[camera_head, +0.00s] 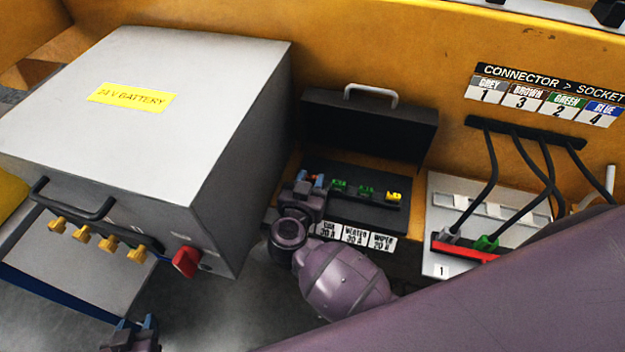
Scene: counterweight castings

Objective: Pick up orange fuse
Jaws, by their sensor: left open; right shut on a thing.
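The orange fuse (313,177) shows as a small orange-red patch between the blue fingertips of my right gripper (311,179), which is shut on it at the left end of the fuse row. The gripper hides most of the fuse, and I cannot tell whether it is seated or lifted. The black fuse box (355,212) is open, its lid (365,125) standing up behind. Two green fuses (339,186) (367,191) and a yellow fuse (393,197) sit to the right. My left gripper (133,332) is open and empty at the bottom left edge.
A grey battery box (150,90) with a red knob (186,262) stands to the left. A white socket panel (437,205) with a red bar (462,250) and black cables (487,170) is at right. My purple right arm covers the lower right. Yellow walls rise behind.

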